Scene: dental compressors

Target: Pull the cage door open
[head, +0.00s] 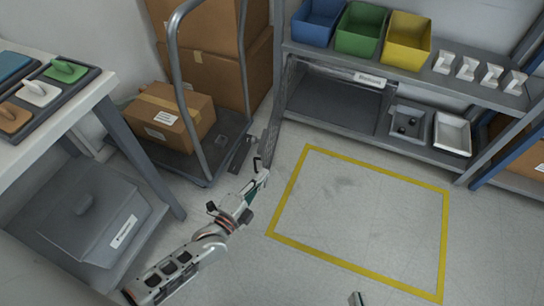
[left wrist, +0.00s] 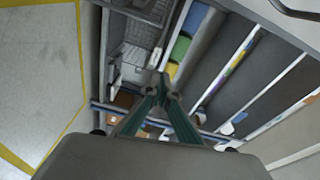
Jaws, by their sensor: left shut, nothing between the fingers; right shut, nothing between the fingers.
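The cage door (head: 275,118) appears as a narrow grey mesh panel, seen nearly edge-on. It stands out from the left end of the shelf unit, and the lower bay beside it is open to view. My left gripper (head: 264,176) is shut and empty near the door's lower outer end; I cannot tell whether it touches. In the left wrist view its fingers (left wrist: 164,85) meet at the tips, with grey mesh (left wrist: 138,55) beyond them. Only a small tip of my right gripper (head: 357,298) shows at the bottom edge of the head view.
A trolley (head: 212,160) with a cardboard box (head: 170,115) stands left of the door. The shelf unit (head: 470,90) holds blue, green and yellow bins above and trays below. A workbench (head: 60,120) is at left. The yellow-outlined floor area (head: 360,215) is clear.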

